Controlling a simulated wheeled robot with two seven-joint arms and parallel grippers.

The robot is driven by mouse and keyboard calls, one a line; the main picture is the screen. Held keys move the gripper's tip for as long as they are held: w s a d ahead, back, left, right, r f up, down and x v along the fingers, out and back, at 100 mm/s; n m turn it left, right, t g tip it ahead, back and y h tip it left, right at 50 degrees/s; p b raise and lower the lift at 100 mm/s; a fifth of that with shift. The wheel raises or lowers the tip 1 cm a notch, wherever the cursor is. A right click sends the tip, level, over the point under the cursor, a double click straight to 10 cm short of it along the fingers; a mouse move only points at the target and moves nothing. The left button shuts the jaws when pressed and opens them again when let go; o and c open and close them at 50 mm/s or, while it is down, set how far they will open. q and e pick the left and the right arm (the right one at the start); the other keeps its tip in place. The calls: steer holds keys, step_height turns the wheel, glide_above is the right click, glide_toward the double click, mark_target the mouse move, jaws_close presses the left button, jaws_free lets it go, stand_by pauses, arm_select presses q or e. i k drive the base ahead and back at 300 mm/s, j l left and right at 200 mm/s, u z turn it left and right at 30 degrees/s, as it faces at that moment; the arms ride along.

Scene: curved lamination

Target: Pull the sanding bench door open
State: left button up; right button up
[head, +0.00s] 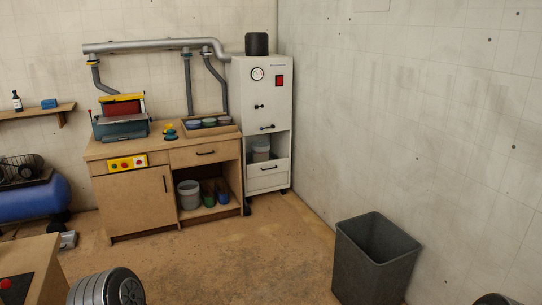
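The sanding bench (192,153) is a wooden cabinet against the back wall, left of centre in the head view. Its door (130,205) is the plain wooden panel at the lower left, and it looks shut. A short dark upright handle (165,184) sits near the door's right edge. A yellow panel with coloured buttons (127,163) is above the door. Neither of my grippers shows in the head view, so whether they are open or shut is hidden.
A drawer (205,152) and an open shelf with a bucket (189,194) are right of the door. A white cabinet (274,100) stands beside the bench. A dark bin (374,260) stands front right, and a blue compressor (32,198) left. The floor before the bench is mostly clear.

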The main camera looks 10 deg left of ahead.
mark_target(134, 201)
steer(key=i+j+u, duration=0.2)
steer(key=i+u, duration=0.25)
steer(key=i, duration=0.75)
steer(key=i+l+u, duration=0.2)
steer(key=i+u, duration=0.3)
steer(key=i, duration=0.65)
steer(key=i+j+z, duration=0.4)
steer(key=i, duration=0.3)
steer(key=i+j+z, duration=0.4)
steer(key=i, duration=0.25)
steer(key=i+j+z, duration=0.4)
steer(key=i+j, duration=0.15)
steer(key=j, duration=0.25)
